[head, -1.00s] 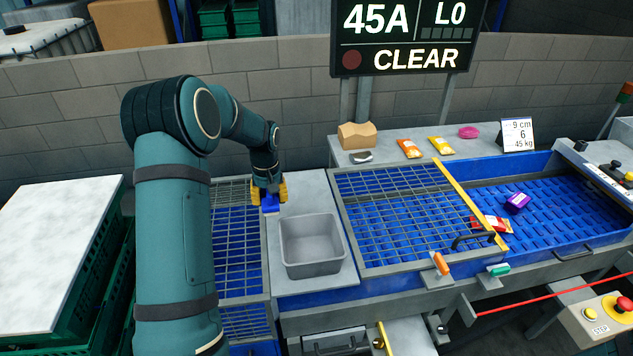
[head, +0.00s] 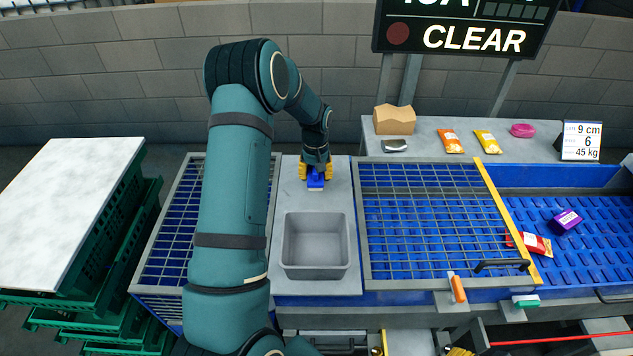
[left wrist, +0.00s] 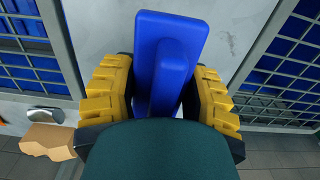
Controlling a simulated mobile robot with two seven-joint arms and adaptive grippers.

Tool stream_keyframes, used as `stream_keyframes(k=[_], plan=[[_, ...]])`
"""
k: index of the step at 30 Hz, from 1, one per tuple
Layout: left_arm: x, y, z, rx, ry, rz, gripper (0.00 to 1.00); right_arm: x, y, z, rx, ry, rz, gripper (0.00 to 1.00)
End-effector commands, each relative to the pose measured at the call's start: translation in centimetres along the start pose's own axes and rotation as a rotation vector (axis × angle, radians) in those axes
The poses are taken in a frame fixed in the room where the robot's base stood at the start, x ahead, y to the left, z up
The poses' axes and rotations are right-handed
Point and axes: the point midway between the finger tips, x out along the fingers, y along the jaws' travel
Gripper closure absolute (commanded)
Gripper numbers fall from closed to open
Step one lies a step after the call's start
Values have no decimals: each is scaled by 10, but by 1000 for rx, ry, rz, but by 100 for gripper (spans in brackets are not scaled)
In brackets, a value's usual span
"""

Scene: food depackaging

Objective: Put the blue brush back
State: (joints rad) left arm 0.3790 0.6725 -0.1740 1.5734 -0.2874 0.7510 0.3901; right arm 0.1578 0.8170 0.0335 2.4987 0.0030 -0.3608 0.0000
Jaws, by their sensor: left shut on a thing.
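The blue brush (head: 316,180) is between the yellow fingers of my left gripper (head: 316,172), over the grey counter strip behind the grey tub. In the left wrist view the blue brush (left wrist: 165,65) lies between the two yellow-padded fingers of the left gripper (left wrist: 160,95), which is shut on it. A narrow pale edge shows under the brush in the head view. I cannot tell whether it touches the counter.
The grey tub (head: 316,272) stands on the counter in front of the brush. Blue-floored grids flank the strip. A yellow bar (head: 505,215) edges the right grid. On the back shelf are a tan block (head: 394,121), an orange packet (head: 451,141), a yellow packet (head: 488,142) and a pink item (head: 522,130).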

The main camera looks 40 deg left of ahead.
Motion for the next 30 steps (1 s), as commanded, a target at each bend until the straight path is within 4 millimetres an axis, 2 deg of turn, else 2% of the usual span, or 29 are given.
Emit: stream_keyframes(k=[10, 22, 23, 24, 25, 30], plan=[[37, 0, 0, 1, -1, 0, 86, -2, -1, -1, 0, 0, 0, 53], [43, 0, 0, 1, 1, 1, 86, 2, 1, 0, 0, 0, 0, 53], [43, 0, 0, 1, 0, 1, 47, 2, 1, 0, 0, 0, 0, 53], [42, 0, 0, 1, 0, 1, 32, 2, 0, 0, 0, 0, 0, 53], [42, 0, 0, 1, 0, 1, 24, 2, 0, 0, 0, 0, 0, 53], [42, 0, 0, 1, 1, 1, 24, 1, 0, 0, 0, 1, 0, 53]])
